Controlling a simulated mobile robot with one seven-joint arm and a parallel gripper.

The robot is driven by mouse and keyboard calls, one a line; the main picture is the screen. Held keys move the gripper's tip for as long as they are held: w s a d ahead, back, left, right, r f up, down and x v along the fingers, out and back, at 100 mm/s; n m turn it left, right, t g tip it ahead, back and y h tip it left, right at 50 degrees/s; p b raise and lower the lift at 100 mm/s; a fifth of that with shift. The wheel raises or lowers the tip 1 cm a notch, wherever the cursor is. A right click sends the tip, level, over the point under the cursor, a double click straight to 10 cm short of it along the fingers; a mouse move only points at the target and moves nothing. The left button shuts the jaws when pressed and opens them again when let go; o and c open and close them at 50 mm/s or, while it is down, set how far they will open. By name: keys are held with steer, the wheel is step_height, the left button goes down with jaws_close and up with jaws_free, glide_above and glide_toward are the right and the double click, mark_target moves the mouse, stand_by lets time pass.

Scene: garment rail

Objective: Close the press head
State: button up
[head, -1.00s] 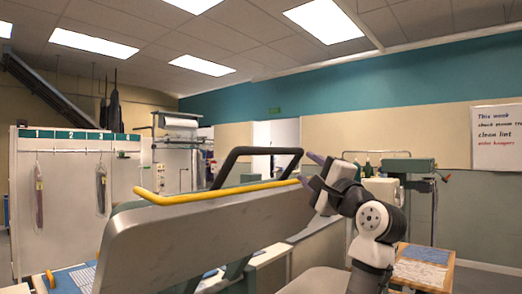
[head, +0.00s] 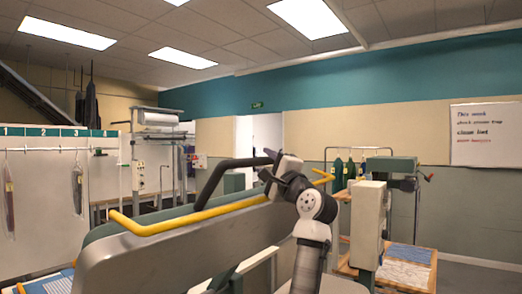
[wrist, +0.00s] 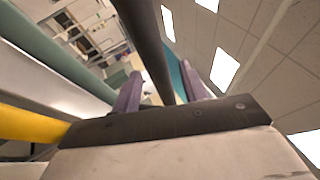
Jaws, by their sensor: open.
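The press head (head: 180,246) is a large grey plate, raised and tilted, in the middle of the head view. A yellow bar (head: 190,216) runs along its upper edge, and a black handle (head: 212,180) stands above it. My gripper (head: 268,156) is at the right end of the black handle. In the wrist view my gripper (wrist: 160,95) has its two purple fingers apart, and the dark handle bar (wrist: 147,45) passes between them in the picture. I cannot tell whether a finger touches it. The yellow bar also shows at the left of the wrist view (wrist: 28,125).
A garment rail with numbered bays (head: 50,200) stands at the left. A second machine (head: 370,215) and a table with papers (head: 408,262) stand at the right. A whiteboard (head: 485,134) hangs on the right wall.

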steer(key=shift+p+x, duration=0.55)
steer(key=shift+x, duration=1.2)
jaws_close()
